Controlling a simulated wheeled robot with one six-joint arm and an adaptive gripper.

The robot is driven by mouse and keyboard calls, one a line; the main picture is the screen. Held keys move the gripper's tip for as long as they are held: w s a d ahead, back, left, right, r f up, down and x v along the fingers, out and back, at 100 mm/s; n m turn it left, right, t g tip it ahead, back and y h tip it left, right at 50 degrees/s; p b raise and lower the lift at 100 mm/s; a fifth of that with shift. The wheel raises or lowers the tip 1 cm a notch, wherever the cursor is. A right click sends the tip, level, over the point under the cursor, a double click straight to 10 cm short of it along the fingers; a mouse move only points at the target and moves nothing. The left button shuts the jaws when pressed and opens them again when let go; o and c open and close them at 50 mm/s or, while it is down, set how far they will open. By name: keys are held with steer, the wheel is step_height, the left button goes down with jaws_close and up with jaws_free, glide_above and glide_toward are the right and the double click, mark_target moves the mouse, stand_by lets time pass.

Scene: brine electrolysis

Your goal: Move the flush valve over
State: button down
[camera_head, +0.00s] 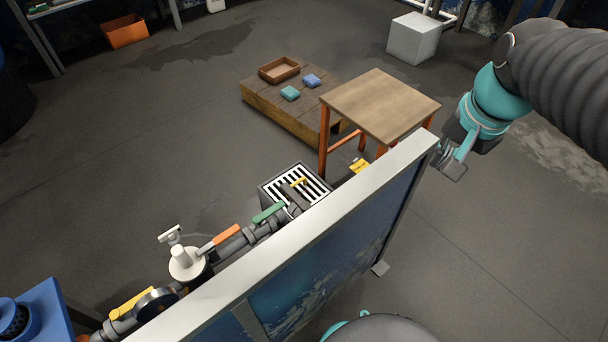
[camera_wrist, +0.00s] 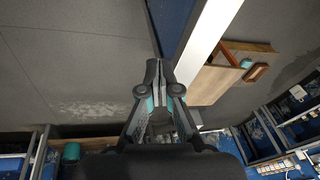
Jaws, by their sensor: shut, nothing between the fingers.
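A grey pipe run (camera_head: 232,248) behind the panel carries several lever handles in the head view. One is orange (camera_head: 222,238), one green (camera_head: 268,212), a small one yellow (camera_head: 299,182) by the drain, and another yellow (camera_head: 131,303) at lower left. I cannot tell which is the flush valve. My gripper (camera_head: 455,170) is shut and empty beyond the panel's far right end, well apart from all the handles. In the wrist view my gripper (camera_wrist: 164,74) has its fingers together, near the panel. No valve handle is clear there.
A tall white-edged blue panel (camera_head: 290,240) stands between the pipe and the near floor. A drain grate (camera_head: 275,190), a wooden table (camera_head: 382,104) and a low pallet (camera_head: 262,102) lie beyond. Floor at right is clear. The panel edge (camera_wrist: 208,40) is close to my fingers.

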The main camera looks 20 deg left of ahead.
mark_target(296, 197)
steer(key=w+a+f+m+g+b, duration=0.1)
steer(key=w+a+f+g, duration=0.2)
steer(key=a, duration=0.5)
steer(key=w+a+f+m, duration=0.1)
steer(key=w+a+f, duration=0.2)
steer(key=a+f, duration=0.4)
steer(key=w+a+f+m+g+b, duration=0.1)
steer(key=w+a+f+g, duration=0.15)
steer(key=a, duration=0.65)
steer(key=s+a+f, duration=0.1)
steer(key=s+f, duration=0.2)
steer(key=f, duration=0.2)
steer(key=s+a+f+b, duration=0.1)
steer(key=s+a+f, duration=0.1)
steer(key=f, duration=0.3)
steer(key=shift+s+f, duration=0.3)
steer(key=shift+s, duration=0.15)
